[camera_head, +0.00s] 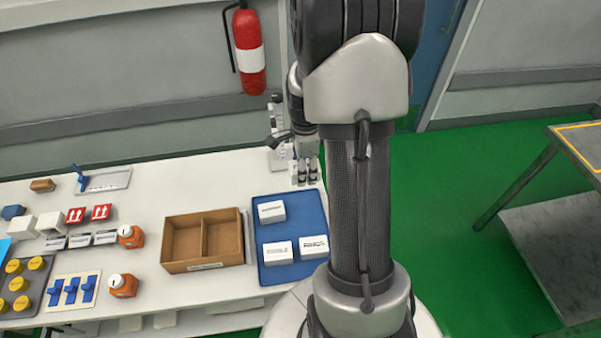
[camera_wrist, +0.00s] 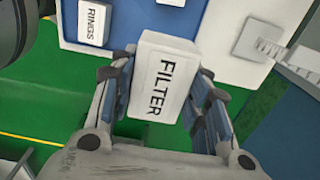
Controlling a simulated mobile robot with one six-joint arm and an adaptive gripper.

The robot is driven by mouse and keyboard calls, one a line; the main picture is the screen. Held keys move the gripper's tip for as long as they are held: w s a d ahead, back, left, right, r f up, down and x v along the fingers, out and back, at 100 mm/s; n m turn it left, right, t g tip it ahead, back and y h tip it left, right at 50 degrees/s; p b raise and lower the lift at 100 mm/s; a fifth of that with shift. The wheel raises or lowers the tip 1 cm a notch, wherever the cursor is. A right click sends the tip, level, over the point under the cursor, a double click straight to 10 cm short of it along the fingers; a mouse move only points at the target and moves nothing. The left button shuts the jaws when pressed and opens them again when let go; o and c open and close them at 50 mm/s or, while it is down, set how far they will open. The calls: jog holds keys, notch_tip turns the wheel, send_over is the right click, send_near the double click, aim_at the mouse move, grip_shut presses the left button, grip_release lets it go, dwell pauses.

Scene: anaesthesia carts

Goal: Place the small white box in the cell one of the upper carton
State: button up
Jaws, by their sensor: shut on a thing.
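My gripper (camera_wrist: 160,105) is shut on a small white box (camera_wrist: 165,75) with the word FILTER, seen large in the wrist view between the two fingers. In the head view my gripper (camera_head: 306,172) is over the right back part of the white table, behind the blue mat; the held box is hard to make out there. A brown open carton (camera_head: 206,267) with a divider and two side-by-side cells stands on the table, left of the mat. Both cells look empty. Only this one carton is clearly seen, and the cell numbers cannot be read.
On the blue mat (camera_head: 291,201) lie several white boxes, one marked RINGS (camera_head: 314,247); it also shows in the wrist view (camera_wrist: 93,22). A fire extinguisher (camera_head: 249,52) hangs on the wall.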

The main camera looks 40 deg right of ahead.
jog(key=shift+r, duration=0.55)
jog(key=w+a+n, duration=0.2)
jog(key=a+n, duration=0.9)
jog(key=n, duration=0.1)
jog(key=w+a+f+n+b, duration=0.1)
jog(key=w+a+n, duration=0.1)
jog(key=a+n, duration=1)
jog(key=shift+w+a+f, duration=0.25)
jog(key=shift+w+a, duration=0.05)
jog(key=shift+w, duration=0.05)
